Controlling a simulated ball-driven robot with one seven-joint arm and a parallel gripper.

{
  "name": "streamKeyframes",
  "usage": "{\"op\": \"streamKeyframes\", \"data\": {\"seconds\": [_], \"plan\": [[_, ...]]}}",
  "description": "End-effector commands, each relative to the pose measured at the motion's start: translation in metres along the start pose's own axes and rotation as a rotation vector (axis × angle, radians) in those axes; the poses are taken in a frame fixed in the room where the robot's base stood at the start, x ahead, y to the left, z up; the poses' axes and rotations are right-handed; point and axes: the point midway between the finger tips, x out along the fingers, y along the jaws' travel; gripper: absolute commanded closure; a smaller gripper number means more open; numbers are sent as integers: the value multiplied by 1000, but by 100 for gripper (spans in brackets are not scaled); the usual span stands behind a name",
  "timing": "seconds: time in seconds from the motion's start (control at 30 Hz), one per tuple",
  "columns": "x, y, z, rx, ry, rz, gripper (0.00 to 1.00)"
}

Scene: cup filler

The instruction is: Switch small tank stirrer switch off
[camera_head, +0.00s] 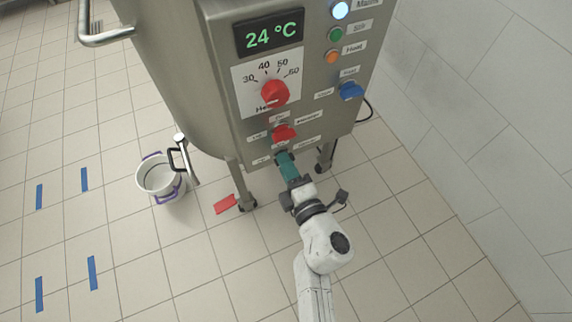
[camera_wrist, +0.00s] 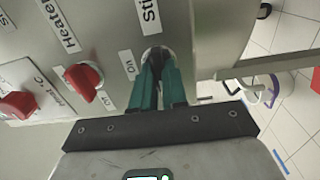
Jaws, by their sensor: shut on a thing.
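The small tank (camera_head: 240,140) is a grey metal tank on legs with a control panel on its front. The stirrer switch (camera_wrist: 157,52) is low on the panel, beside a label beginning "Sti" and an "On" label. Only a little of it shows between my fingers, so its setting is hidden. My gripper (camera_head: 285,158) reaches up to the panel's lower edge with its teal fingers shut on the switch. In the wrist view, the fingertips (camera_wrist: 158,68) are close together at the switch.
A red heater knob (camera_wrist: 85,82) sits beside the switch. The panel also has a red temperature dial (camera_head: 275,94), a blue knob (camera_head: 351,91) and a 24 °C display (camera_head: 270,33). A white bucket (camera_head: 160,178) stands left. A tiled wall (camera_head: 490,110) is right.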

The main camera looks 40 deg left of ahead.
Motion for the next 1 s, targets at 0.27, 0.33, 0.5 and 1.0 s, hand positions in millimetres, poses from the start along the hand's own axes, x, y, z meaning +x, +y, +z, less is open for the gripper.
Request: {"op": "streamKeyframes", "data": {"seconds": [0.27,0.33,0.5,1.0], "plan": [[-1,-2,-1,-30,1,-3,100],[-1,-2,-1,-31,1,-3,100],[-1,-2,-1,-31,1,-3,100],[0,-1,0,-30,1,-1,62]]}}
